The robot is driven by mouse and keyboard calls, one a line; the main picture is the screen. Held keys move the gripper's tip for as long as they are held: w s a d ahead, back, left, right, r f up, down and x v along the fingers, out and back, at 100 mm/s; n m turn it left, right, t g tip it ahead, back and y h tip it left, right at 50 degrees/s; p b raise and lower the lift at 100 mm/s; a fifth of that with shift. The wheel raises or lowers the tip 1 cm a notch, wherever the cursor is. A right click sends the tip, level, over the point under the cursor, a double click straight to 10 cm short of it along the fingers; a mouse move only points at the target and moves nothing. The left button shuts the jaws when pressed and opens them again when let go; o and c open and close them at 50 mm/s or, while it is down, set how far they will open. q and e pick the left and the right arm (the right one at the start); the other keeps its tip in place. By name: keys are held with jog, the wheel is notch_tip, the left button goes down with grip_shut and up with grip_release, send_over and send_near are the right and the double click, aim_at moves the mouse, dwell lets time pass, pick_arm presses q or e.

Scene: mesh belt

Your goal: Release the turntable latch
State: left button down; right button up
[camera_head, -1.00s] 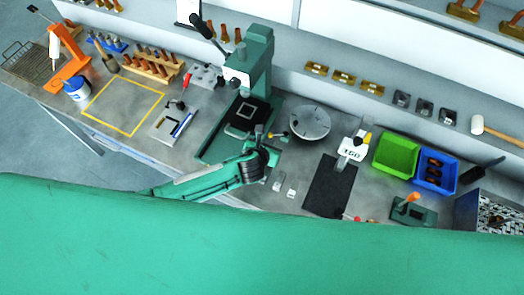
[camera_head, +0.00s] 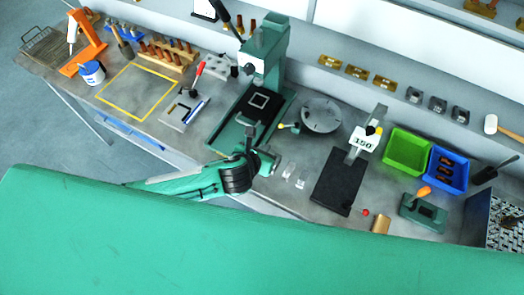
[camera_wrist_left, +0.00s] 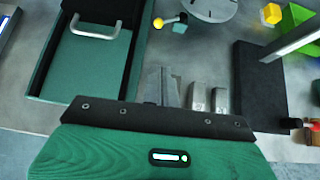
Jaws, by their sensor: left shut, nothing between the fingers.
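The turntable (camera_head: 322,116) is a round grey disc on the bench; its edge shows at the top of the wrist view (camera_wrist_left: 212,8). Beside its left edge is a small latch lever with a yellow ball knob (camera_head: 282,126). In the wrist view the yellow knob (camera_wrist_left: 158,23) sits left of a dark teal base part. My left gripper (camera_head: 272,162) is shut and empty, below and left of the latch, apart from it. In the wrist view its fingers (camera_wrist_left: 165,82) point toward the bench, beside two small metal blocks (camera_wrist_left: 197,97). My right gripper is not in view.
A green press (camera_head: 268,60) with its base stands left of the turntable. Right are a black mat (camera_head: 337,182), a stand with a 150 sign (camera_head: 364,140), a green bin (camera_head: 407,152) and a blue bin (camera_head: 446,168). Bare bench lies between turntable and mat.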

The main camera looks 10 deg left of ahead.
pick_arm(q)
jog(key=shift+s+a+r, duration=0.2)
jog(key=shift+s+r, duration=0.1)
jog(key=shift+r, duration=0.05)
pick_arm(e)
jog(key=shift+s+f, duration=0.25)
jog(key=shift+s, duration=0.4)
